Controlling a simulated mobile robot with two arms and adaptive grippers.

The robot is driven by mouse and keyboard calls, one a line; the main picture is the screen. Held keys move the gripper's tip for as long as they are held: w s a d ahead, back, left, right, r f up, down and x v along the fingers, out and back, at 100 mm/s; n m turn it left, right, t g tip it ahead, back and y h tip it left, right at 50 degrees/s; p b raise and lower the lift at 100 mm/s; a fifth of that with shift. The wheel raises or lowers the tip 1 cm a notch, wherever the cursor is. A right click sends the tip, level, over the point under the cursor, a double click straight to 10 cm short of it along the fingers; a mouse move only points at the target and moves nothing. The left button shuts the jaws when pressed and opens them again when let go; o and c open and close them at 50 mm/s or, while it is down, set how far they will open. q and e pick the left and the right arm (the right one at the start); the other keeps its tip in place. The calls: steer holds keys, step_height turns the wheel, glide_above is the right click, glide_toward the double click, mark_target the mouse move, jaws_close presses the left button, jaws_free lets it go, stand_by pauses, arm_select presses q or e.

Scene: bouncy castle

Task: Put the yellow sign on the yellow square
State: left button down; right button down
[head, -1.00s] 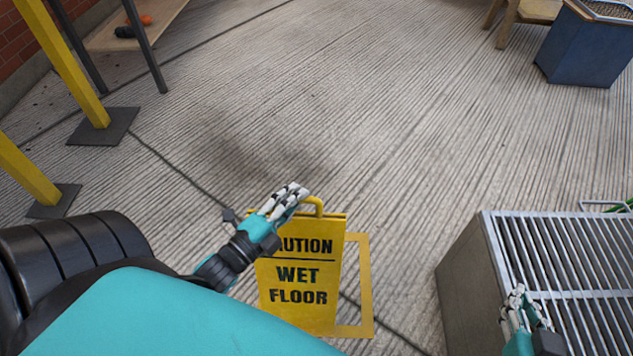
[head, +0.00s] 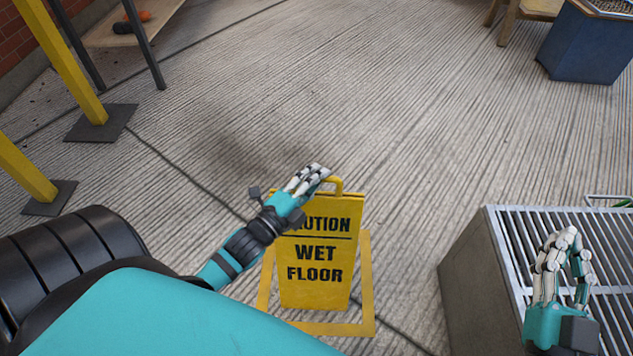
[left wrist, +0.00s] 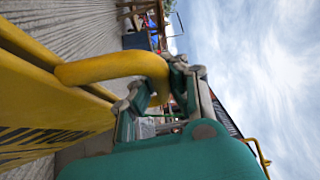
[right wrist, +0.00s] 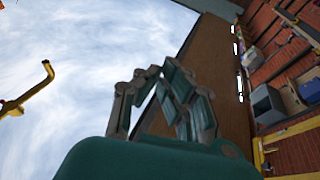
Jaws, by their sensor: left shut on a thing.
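The yellow sign (head: 316,262), lettered "CAUTION WET FLOOR", stands roughly upright in the head view. My left gripper (head: 318,177) is shut on the handle at its top. The left wrist view shows the fingers (left wrist: 160,95) around the yellow handle (left wrist: 110,68). The yellow square (head: 368,285) is an outline on the floor. The sign covers part of it, and its left, front and right strips show around the sign. I cannot tell whether the sign's feet touch the floor. My right gripper (head: 567,248) is open and empty above the metal grating.
A box with a slatted metal top (head: 490,255) stands to the right of the sign. Yellow posts (head: 62,60) on dark base plates are at the left. A blue planter (head: 585,45) is at the far right. The floor beyond the sign is clear.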

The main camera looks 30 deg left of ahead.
arm_select(q)
steer(key=shift+f, duration=0.45)
arm_select(e)
steer(key=shift+s+r+t+y, duration=0.25)
steer(key=shift+r+t, duration=0.15)
steer(key=shift+r, duration=0.25)
steer(key=shift+s+r+t+y, duration=0.15)
steer(key=shift+s+r+t, duration=0.1)
steer(key=shift+r+t, duration=0.25)
steer(key=shift+r, duration=0.1)
arm_select(q)
steer(key=c, duration=1.8)
jaws_free()
steer(key=shift+f, duration=0.15)
steer(key=shift+c, duration=0.2)
steer(key=o, duration=0.4)
